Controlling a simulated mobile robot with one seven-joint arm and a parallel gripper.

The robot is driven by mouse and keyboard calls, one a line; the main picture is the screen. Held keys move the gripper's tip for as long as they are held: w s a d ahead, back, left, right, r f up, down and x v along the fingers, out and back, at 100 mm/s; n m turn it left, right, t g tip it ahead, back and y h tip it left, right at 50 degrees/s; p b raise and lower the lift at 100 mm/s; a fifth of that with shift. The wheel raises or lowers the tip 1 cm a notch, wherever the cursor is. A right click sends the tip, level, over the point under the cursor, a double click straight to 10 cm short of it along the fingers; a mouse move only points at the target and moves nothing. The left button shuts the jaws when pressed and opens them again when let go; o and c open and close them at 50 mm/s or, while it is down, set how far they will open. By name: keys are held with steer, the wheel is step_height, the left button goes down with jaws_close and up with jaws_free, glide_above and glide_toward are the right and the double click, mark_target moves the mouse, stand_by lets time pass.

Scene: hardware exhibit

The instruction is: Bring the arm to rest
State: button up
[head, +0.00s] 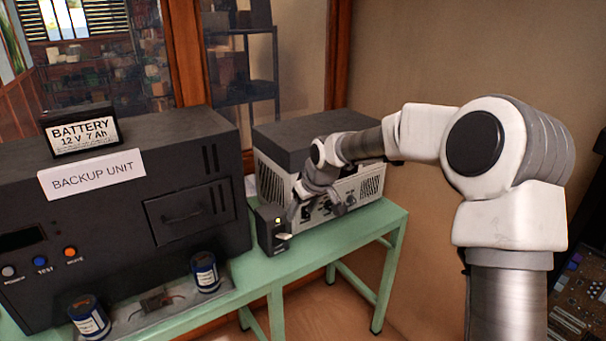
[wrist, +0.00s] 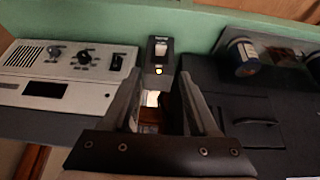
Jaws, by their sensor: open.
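My arm reaches in from the right in the head view, bent at the elbow. My gripper (head: 315,205) is in front of the grey-and-white device (head: 368,186), close to a small black switch box (head: 271,238). In the wrist view my gripper (wrist: 160,82) has its two fingers apart with nothing between them. The black switch box (wrist: 158,68), with a light rocker and a small lit lamp, shows just beyond the fingertips. I cannot tell whether a finger touches it.
A green table (head: 375,228) carries a black backup unit (head: 120,215) with a battery (head: 83,131) on top. Two blue cans (head: 205,271) stand in front of it. A wall and window frame are behind. Floor is free right of the table.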

steer(key=s+d+r+m+h, duration=0.1)
steer(key=s+d+r+h, duration=0.1)
steer(key=s+d+r, duration=0.55)
steer(key=s+d+r+m+h, duration=0.2)
steer(key=s+r, duration=0.2)
steer(key=s, duration=0.7)
steer(key=s+d+m, duration=0.2)
steer(key=s+d, duration=0.1)
steer(key=s, duration=0.6)
steer(key=s+d+m+y, duration=0.1)
steer(key=s+d, duration=0.1)
steer(key=s, duration=0.7)
steer(key=shift+s+d+f+m+t, duration=0.3)
steer(key=shift+s+d+m+t, duration=0.1)
steer(key=shift+c, duration=0.3)
